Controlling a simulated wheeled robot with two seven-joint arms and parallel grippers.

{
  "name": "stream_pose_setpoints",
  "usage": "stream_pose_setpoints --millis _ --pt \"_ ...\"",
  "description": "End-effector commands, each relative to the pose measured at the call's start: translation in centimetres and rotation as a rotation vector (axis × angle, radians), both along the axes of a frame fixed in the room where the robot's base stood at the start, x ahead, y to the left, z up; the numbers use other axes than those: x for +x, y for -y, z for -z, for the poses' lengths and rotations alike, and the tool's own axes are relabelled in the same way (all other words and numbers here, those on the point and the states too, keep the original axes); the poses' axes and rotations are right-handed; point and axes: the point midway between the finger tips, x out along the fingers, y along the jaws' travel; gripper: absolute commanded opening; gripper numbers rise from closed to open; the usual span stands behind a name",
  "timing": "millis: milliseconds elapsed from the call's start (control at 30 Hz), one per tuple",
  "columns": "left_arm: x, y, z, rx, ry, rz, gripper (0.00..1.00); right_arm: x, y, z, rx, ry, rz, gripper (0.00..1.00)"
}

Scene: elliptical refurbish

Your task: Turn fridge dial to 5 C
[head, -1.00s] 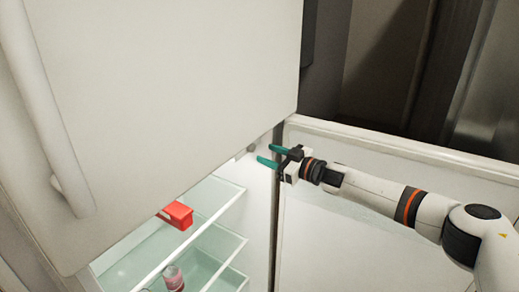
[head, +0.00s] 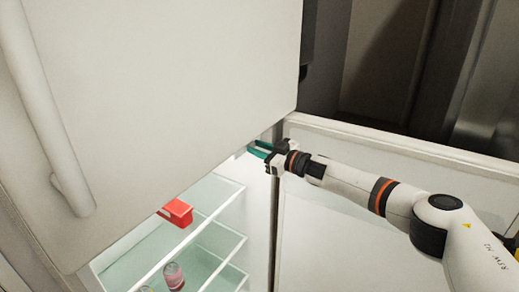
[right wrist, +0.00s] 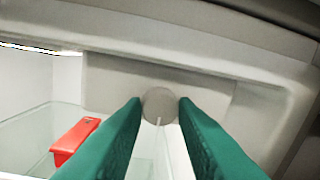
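The fridge dial (right wrist: 160,105) is a round grey knob with a pale pointer line, under the compartment ceiling in the right wrist view. The pointer hangs roughly straight down; no scale numbers can be read. My right gripper (right wrist: 160,112) has its two green fingers apart, one on each side of the dial. I cannot tell whether they touch it. In the head view the right gripper (head: 259,150) reaches in at the fridge's upper right edge, and the dial is hidden there. My left gripper is not in view.
The open lower fridge door (head: 340,225) stands at the right, under my right arm. The closed upper door (head: 170,90) overhangs the opening. A red box (head: 177,211) and a jar (head: 174,277) sit on glass shelves below.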

Motion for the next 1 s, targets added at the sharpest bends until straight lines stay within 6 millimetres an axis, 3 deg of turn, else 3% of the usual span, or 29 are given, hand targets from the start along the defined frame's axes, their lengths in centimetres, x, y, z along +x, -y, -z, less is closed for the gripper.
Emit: stream_pose_setpoints --millis 367,1000 --pt "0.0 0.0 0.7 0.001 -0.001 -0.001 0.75 0.0 0.1 0.2 -0.048 0.067 0.003 0.03" --pt "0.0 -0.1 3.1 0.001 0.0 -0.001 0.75 0.1 0.1 0.3 -0.304 0.42 0.002 0.03"
